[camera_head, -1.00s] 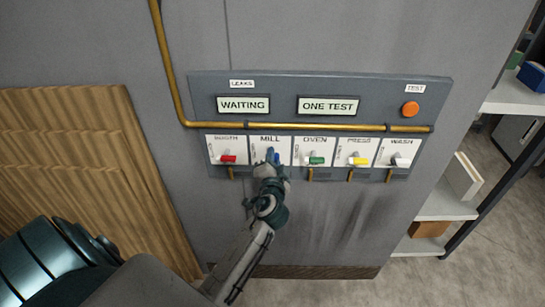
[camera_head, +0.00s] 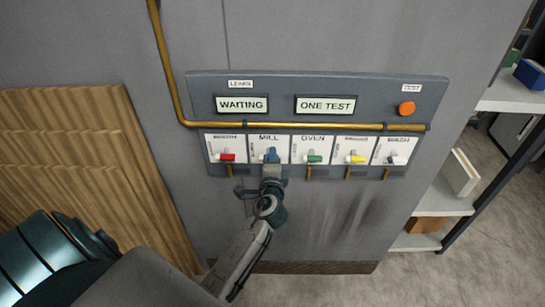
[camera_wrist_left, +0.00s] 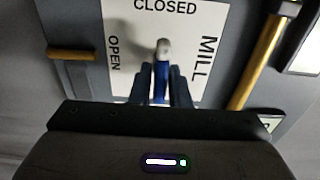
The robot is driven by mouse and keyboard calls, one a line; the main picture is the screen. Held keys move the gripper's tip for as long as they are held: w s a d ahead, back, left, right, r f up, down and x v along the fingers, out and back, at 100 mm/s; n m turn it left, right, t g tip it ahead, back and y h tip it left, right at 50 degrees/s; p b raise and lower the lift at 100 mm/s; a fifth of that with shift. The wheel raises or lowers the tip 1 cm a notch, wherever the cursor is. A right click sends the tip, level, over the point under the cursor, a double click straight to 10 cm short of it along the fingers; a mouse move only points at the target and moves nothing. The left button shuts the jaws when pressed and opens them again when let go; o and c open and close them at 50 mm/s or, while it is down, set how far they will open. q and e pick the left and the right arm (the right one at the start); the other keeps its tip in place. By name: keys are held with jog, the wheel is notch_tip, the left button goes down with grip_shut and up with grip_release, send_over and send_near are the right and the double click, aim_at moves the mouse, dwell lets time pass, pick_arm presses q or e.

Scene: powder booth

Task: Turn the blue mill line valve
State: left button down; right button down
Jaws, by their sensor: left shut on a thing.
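The mill valve's blue handle (camera_head: 271,154) sits on its white plate under the MILL label, second from the left in the row. My left gripper (camera_head: 271,166) is at this handle, reaching up from below. In the left wrist view its two fingers (camera_wrist_left: 160,88) are shut on the blue handle (camera_wrist_left: 160,82), one on each side. The handle's grey pivot end (camera_wrist_left: 162,49) shows beyond the fingertips. The plate (camera_wrist_left: 195,65) reads CLOSED at the top and OPEN at the left in that view. The fingers hide part of the handle. My right gripper is not in view.
Displays read WAITING (camera_head: 241,104) and ONE TEST (camera_head: 325,105). An orange button (camera_head: 407,108) is at right.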

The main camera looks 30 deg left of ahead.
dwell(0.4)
pick_arm(q)
jog(key=c, duration=1.5)
grip_release()
jog(key=shift+d+f, duration=0.1)
jog(key=shift+s+d, duration=0.15)
jog(key=shift+s, duration=0.15)
jog(key=b+v, duration=0.3)
jog(key=v, duration=0.7)
jog(key=shift+b, duration=0.3)
